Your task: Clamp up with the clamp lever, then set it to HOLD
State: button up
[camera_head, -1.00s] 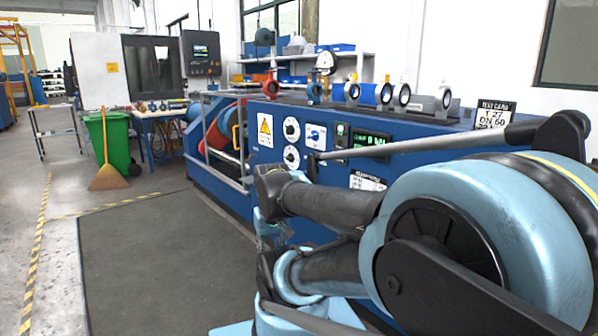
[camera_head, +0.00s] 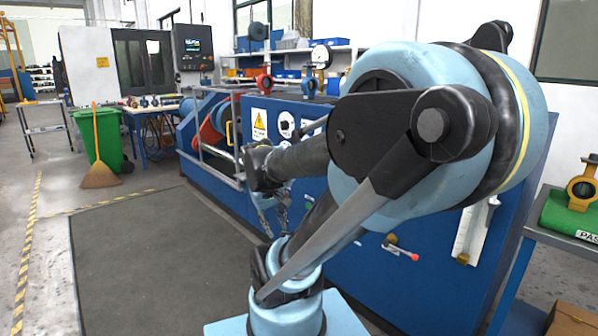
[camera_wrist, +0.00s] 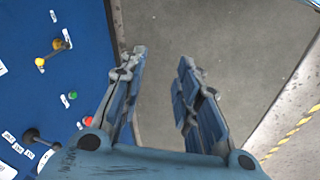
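My gripper (camera_wrist: 160,62) is open and empty in the wrist view, its two blue fingers apart over the grey floor. In the head view, my gripper (camera_head: 272,208) hangs in front of the blue bench, partly hidden by my arm. A small lever with a red tip (camera_head: 413,257) sits low on the bench front in the head view. In the wrist view, a small yellow-knobbed control (camera_wrist: 57,44) and a black-knobbed lever (camera_wrist: 31,136) stand on the blue panel, left of my fingers. I cannot tell which is the clamp lever; the labels are unreadable.
A green button (camera_wrist: 72,95) and a red button (camera_wrist: 88,120) are on the same panel. The blue bench (camera_head: 330,235) fills the middle of the head view. The dark floor mat (camera_head: 150,260) is clear.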

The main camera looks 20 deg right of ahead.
jog(key=w+d+r+n+h, duration=0.15)
jog(key=w+d, duration=0.25)
jog(key=w, duration=0.4)
jog(key=w+d+r+n+t+h, duration=0.1)
jog(key=w+d+r+h, duration=0.15)
jog(key=w, duration=0.55)
jog(key=w+d+r+n+h, duration=0.1)
jog(key=w+d+n+h, duration=0.2)
jog(key=w, duration=0.5)
jog(key=w+d+f+n+t+h, duration=0.15)
jog(key=w+f+h, duration=0.25)
jog(key=w, duration=0.5)
jog(key=w+d+f+n+t+h, duration=0.1)
jog(key=w+f+n+h, duration=0.2)
jog(key=w, duration=0.6)
jog(key=shift+m+h, duration=0.3)
jog(key=shift+m, duration=0.1)
jog(key=x, duration=1.7)
jog(key=shift+w+d, duration=0.1)
jog(key=shift+w, duration=0.3)
grip_shut()
